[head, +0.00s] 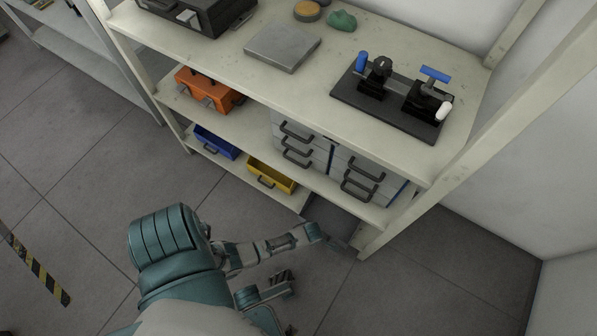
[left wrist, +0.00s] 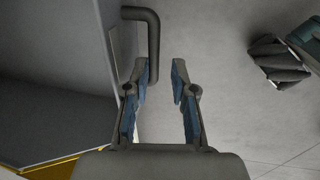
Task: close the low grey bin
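The low grey bin (head: 326,214) sits at the bottom right of the shelf unit and stands pulled out, its dark inside showing in the head view. In the left wrist view its grey front (left wrist: 105,30) carries a dark bar handle (left wrist: 154,38). My left gripper (left wrist: 162,68) is open, with its left finger overlapping the lower part of the handle; contact is unclear. In the head view the left gripper (head: 336,242) is small and dark at the bin's front. My right gripper (head: 283,277) is lower and nearer my body; its finger opening is too small to tell.
A yellow bin (head: 271,178) and a blue bin (head: 216,142) stand left on the low shelf. Grey drawers (head: 335,160) and an orange bin (head: 208,90) are above. The shelf post (head: 372,238) stands close right of the grey bin. Floor in front is clear.

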